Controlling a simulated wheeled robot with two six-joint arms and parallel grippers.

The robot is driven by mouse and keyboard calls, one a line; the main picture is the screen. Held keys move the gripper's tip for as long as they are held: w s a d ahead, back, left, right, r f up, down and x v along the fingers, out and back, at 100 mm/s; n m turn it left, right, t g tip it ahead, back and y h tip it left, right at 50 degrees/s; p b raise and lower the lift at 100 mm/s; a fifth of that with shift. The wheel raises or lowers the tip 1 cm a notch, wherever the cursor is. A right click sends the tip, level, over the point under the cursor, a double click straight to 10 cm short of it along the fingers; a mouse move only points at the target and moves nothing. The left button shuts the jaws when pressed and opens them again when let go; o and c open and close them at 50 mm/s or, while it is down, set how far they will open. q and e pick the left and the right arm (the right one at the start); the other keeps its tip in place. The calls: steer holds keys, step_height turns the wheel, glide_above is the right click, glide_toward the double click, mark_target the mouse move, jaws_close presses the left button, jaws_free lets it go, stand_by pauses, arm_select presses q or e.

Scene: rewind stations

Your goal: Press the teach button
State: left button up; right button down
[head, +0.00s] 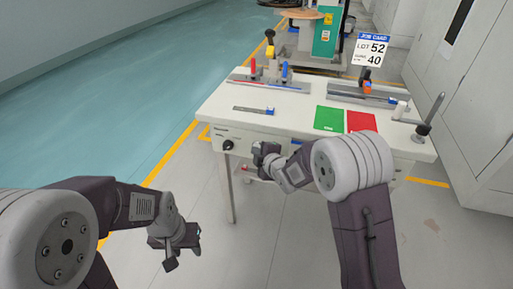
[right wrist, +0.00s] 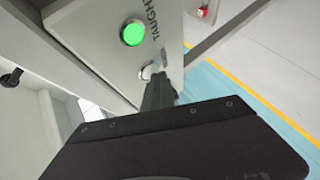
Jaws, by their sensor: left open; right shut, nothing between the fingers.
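In the right wrist view a round silver button (right wrist: 148,70) sits on the grey panel (right wrist: 95,40), partly hidden by my finger; the small label beside it is unreadable. A lit green lamp (right wrist: 132,34) is on the same panel, beside lettering that reads "TAUGH", the rest cut off. My right gripper (right wrist: 159,80) is shut and empty, its tip at the button; I cannot tell whether it touches. In the head view my right gripper (head: 262,150) is at the front of the white bench, hiding the button. My left gripper (head: 182,248) is open and empty over the floor.
The white bench (head: 215,110) carries a green card (head: 329,118), a red card (head: 361,121), metal rails and a lever at right. A black knob (head: 228,145) is on its front, left of my right gripper. A job card (head: 371,50) stands behind. Floor at left is clear.

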steer(key=shift+s+a+b, duration=0.25)
steer(key=shift+s+b, duration=0.05)
steer(key=shift+s, duration=0.4)
steer(key=s, duration=0.1)
steer(key=s+a+b, duration=0.1)
steer(key=s, duration=0.2)
steer(key=shift+s+a, duration=0.25)
steer(key=shift+s, duration=0.15)
stand_by(0.4)
